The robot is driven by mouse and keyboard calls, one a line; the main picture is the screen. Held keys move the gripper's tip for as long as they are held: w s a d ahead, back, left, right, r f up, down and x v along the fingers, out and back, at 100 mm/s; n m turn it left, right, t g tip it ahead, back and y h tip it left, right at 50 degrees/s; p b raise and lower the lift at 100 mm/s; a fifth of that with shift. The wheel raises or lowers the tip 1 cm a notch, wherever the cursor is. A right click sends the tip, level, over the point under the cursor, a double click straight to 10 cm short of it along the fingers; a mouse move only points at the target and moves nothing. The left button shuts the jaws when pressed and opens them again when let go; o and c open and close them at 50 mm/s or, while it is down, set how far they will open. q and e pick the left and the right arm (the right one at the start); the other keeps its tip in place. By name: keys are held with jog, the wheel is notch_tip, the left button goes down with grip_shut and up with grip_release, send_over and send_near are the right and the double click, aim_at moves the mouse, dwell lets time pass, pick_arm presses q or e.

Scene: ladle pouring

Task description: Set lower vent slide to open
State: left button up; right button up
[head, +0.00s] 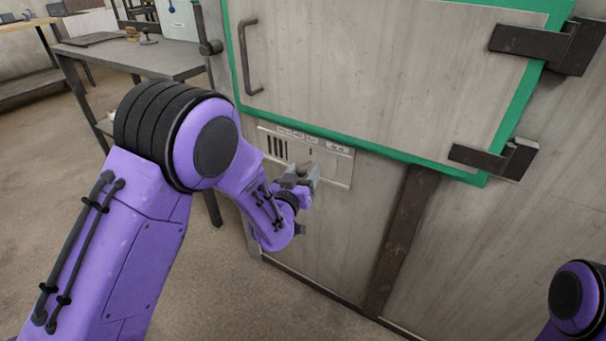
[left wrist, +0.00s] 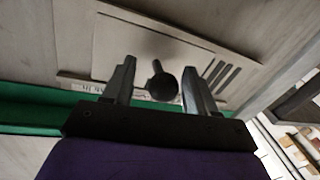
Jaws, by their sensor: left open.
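The lower vent (head: 343,167) is a pale plate with dark vertical slots at its left end, set in the wall below the green-framed door. It also shows in the left wrist view (left wrist: 115,35), turned over, with its slots at the right. A dark round knob on a short stem (left wrist: 162,84) stands out from the plate. My left gripper (head: 300,172) is in front of the vent. In the left wrist view its open fingers (left wrist: 159,68) lie on either side of the knob, with gaps showing. My right gripper is out of view.
The green-framed door (head: 375,70) with a dark handle (head: 250,58) is just above the vent. Dark hinges (head: 495,158) stick out at its right. A grey table (head: 140,58) stands at the left. The floor (head: 40,170) at the left is clear.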

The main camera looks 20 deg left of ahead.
pick_arm(q)
jog(key=s, duration=1)
jog(key=shift+s+p, duration=0.25)
jog(key=shift+p, duration=0.15)
jog(key=shift+d, duration=0.1)
jog(key=s+a+f+n+g+y, duration=0.1)
jog(key=s+a+f+g, duration=0.3)
jog(key=f, duration=0.4)
jog(key=s+a+f+n+g+y, duration=0.1)
jog(key=s+f+n+g, duration=0.15)
jog(key=s+f, duration=0.45)
jog(key=s+a+f+g+y, duration=0.15)
jog(key=s+f+g, duration=0.25)
jog(key=s+f, duration=0.4)
jog(key=s+a+f+g, duration=0.2)
jog(key=s+f+g, duration=0.2)
jog(key=s+f, duration=0.5)
notch_tip(320, 180, up, 23)
jog(key=s+p, duration=0.2)
jog(key=p, duration=1.9)
jog(key=shift+s+n, duration=0.2)
jog(key=shift+n, duration=0.25)
